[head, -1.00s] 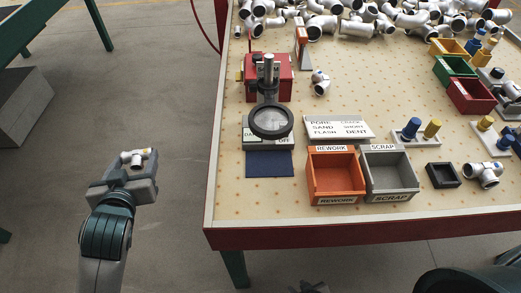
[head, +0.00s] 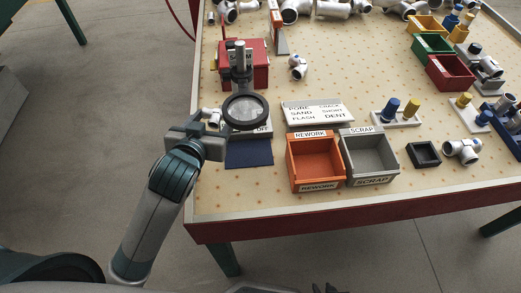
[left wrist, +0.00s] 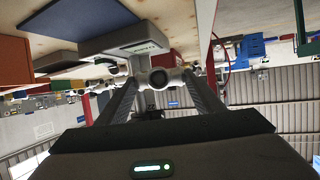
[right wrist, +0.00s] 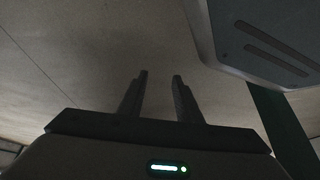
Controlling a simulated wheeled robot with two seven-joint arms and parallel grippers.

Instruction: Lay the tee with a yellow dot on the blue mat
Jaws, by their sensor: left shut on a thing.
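My left gripper (head: 212,120) is shut on a white-grey pipe tee (head: 211,113), just left of the magnifier. The tee also shows between the fingers in the left wrist view (left wrist: 166,77). I cannot make out a yellow dot on it now. The dark blue mat (head: 250,153) lies flat on the table, bare where visible, in front of the magnifier stand; the gripper is at its upper left, and the tee is not over the mat's visible part. My right gripper (right wrist: 160,80) is open and empty in the right wrist view.
The magnifier lens (head: 245,110) overhangs close beside my left gripper. An orange rework bin (head: 315,185) and grey scrap bin (head: 370,180) stand right of the mat. A defect sign (head: 318,113) lies behind them. Another tee (head: 297,67) lies farther back. The table's front left corner is clear.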

